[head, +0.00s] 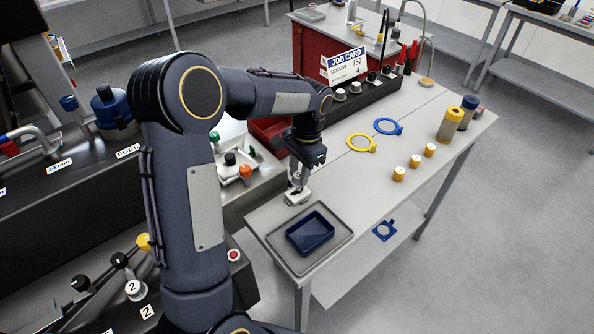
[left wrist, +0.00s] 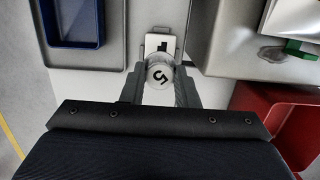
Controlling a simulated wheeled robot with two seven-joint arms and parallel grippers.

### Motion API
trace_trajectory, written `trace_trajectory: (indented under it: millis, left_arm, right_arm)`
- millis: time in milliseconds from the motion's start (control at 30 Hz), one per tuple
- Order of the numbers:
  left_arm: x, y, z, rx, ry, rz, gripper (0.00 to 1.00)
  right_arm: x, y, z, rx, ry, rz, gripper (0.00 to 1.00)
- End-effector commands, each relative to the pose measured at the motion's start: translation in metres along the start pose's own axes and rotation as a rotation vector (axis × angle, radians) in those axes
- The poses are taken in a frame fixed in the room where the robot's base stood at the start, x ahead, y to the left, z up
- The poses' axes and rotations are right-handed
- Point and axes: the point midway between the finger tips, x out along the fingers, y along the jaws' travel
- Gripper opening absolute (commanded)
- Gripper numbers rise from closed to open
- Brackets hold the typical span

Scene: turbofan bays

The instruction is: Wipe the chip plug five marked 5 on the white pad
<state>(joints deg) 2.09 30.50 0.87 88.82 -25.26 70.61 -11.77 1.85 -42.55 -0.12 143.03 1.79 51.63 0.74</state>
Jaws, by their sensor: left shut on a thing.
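The chip plug five, a pale round plug with a black 5 on its end, shows in the left wrist view (left wrist: 160,75). My left gripper (head: 298,184) is shut on it, with a finger on each side. The white pad (head: 297,198) lies on the bench under the gripper, near the grey tray. In the left wrist view the pad (left wrist: 150,39) shows just beyond the plug and bears a dark mark. I cannot tell whether the plug touches the pad. My right gripper is not in view.
A blue bin (head: 310,232) stands in a grey tray (head: 262,231) beside the pad. Yellow (head: 361,143) and blue (head: 388,126) rings and several yellow-topped plugs (head: 399,174) are on the bench. A red bin (left wrist: 272,125) is close to the gripper.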

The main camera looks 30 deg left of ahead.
Motion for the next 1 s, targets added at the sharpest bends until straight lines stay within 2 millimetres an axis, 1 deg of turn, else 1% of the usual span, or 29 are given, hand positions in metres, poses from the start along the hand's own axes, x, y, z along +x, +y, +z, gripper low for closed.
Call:
trace_trajectory:
  millis: [233,400,567,800,1000]
  left_arm:
    - [-0.001,0.0,-0.012,0.001,0.0,0.0,0.04]
    - [0.0,0.0,-0.015,0.001,0.0,0.0,0.04]
    - [0.0,0.0,-0.011,0.0,0.0,0.0,0.04]
    - [0.002,0.0,0.001,-0.001,-0.002,0.001,0.04]
    - [0.001,0.0,0.004,0.0,-0.002,0.001,0.04]
  right_arm:
    - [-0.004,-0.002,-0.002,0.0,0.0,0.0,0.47]
    - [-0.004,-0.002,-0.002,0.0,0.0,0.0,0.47]
    - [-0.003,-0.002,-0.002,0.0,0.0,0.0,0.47]
    - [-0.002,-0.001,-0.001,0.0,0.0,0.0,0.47]
    - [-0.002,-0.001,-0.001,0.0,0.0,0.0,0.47]
